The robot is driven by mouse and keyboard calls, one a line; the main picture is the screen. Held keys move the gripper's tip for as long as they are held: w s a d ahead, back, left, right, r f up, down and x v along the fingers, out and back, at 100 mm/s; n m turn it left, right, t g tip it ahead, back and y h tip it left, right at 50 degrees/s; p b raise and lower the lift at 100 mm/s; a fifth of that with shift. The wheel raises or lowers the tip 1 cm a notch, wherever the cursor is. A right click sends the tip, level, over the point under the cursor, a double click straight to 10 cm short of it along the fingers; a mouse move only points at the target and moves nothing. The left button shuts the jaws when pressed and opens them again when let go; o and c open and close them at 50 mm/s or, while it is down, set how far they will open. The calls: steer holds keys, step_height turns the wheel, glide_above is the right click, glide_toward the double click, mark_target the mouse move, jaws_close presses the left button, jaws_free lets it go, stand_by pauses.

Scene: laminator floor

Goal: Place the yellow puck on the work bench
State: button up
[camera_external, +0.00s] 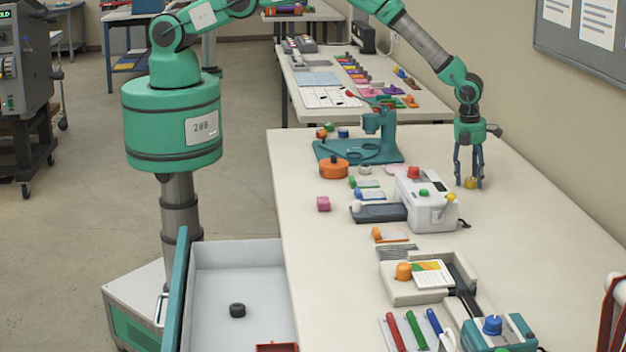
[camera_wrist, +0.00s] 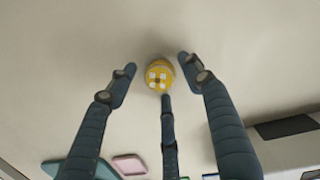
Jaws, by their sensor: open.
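The yellow puck (camera_external: 471,183) sits on the work bench (camera_external: 540,225), near its right side behind the white machine. My gripper (camera_external: 468,184) points down over it, with its fingers reaching to about bench height around the puck. In the wrist view the yellow puck (camera_wrist: 159,75) shows pale square marks on top and lies between the spread fingertips of my gripper (camera_wrist: 158,82). Gaps show between the puck and the left and right fingers. The third finger is close below it, and I cannot tell whether it touches.
A white machine (camera_external: 427,200) with a red knob stands in front of my gripper, and a teal press (camera_external: 375,140) stands to the left. A grey tray (camera_external: 235,254) holding a black puck (camera_external: 237,310) is left of the bench. The bench's right side is mostly clear.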

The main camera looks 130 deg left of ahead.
mark_target(467, 181)
step_height(467, 181, up, 12)
steer(key=d, duration=0.1)
steer(key=shift+s+d+b, duration=0.2)
steer(key=shift+s+b, duration=0.1)
steer(key=shift+b, duration=0.15)
stand_by(0.8)
